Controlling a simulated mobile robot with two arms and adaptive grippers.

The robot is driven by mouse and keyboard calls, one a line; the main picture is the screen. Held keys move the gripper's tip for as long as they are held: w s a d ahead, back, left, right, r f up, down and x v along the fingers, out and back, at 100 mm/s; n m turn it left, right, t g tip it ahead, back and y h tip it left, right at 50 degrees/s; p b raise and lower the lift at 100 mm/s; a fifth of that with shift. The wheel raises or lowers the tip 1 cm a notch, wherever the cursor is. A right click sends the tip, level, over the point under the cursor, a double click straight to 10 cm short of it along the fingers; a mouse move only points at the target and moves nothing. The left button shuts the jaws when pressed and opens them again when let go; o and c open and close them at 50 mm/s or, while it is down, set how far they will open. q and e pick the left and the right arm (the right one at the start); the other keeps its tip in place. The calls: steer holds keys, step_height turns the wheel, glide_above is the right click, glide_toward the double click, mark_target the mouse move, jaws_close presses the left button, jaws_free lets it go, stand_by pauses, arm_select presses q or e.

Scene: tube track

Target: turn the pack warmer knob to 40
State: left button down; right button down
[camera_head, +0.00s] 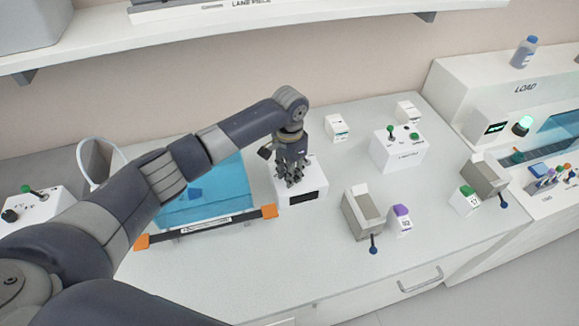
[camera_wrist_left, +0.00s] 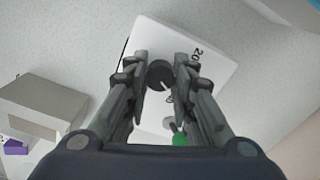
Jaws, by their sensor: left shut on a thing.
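A white box (camera_head: 313,175) with a dark display window (camera_head: 302,197) stands mid-bench and appears to be the pack warmer; its reading is not legible. My left gripper (camera_head: 291,176) points down onto its top and hides the knob in the head view. In the left wrist view the round black knob (camera_wrist_left: 160,74) with a pale pointer line sits between the fingertips (camera_wrist_left: 167,78). The left gripper is shut on it. A printed "20" (camera_wrist_left: 196,53) shows beside the knob; other marks are hidden by the fingers. My right gripper is not in view.
A blue clear panel with an orange-ended bar (camera_head: 207,223) is left of the box. A grey bin (camera_head: 362,214) and purple-capped container (camera_head: 401,220) stand to the right. Another control box (camera_head: 398,153) is behind right. Front bench is mostly clear.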

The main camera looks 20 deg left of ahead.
arm_select(q)
steer(key=shift+r+m+p, duration=0.1)
steer(key=shift+m+p, duration=0.45)
steer(key=shift+m, duration=0.75)
steer(key=c, duration=1.3)
jaws_free()
steer(key=shift+c, duration=0.2)
steer(key=shift+r, duration=0.1)
step_height(320, 180, up, 12)
